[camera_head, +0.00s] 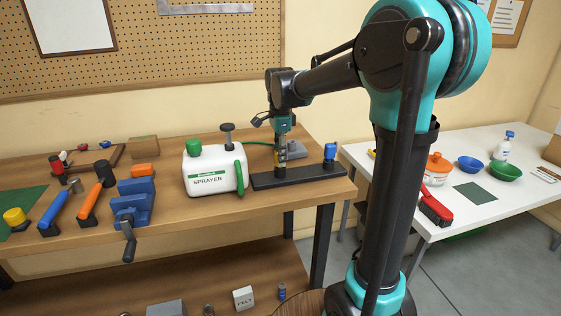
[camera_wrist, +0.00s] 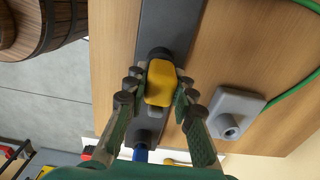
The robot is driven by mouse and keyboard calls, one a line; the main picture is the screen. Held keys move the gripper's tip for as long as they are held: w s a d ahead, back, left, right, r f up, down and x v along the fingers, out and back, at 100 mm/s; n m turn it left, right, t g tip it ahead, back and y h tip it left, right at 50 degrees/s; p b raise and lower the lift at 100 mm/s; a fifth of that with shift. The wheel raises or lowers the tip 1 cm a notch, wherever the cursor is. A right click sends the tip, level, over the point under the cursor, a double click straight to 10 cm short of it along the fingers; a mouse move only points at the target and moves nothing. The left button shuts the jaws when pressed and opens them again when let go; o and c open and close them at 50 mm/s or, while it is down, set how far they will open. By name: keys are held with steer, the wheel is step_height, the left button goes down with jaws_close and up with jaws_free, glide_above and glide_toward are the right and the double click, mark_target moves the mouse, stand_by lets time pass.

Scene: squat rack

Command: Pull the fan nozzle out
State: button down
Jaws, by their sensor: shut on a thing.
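A yellow nozzle (camera_wrist: 161,82) with a dark round end sits between my fingers, over the long dark rack bar (camera_wrist: 172,25). I take it for the fan nozzle. My gripper (camera_wrist: 159,92) is shut on it, one finger on each side. In the head view my gripper (camera_head: 282,163) points straight down at the middle of the rack bar (camera_head: 262,181). The fingers hide most of the nozzle there, and I cannot tell whether its lower end is still in the rack. A blue nozzle (camera_head: 329,152) stands upright at the rack's right end.
A white sprayer (camera_head: 210,178) stands left of my gripper. Its green hose leads to a grey block (camera_wrist: 236,107) beside the rack. A blue vise (camera_head: 134,203) and hand tools lie further left. A white table (camera_head: 462,212) with bowls is at right.

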steer(key=shift+r, duration=0.65)
stand_by(0.5)
steer(key=shift+r, duration=4.65)
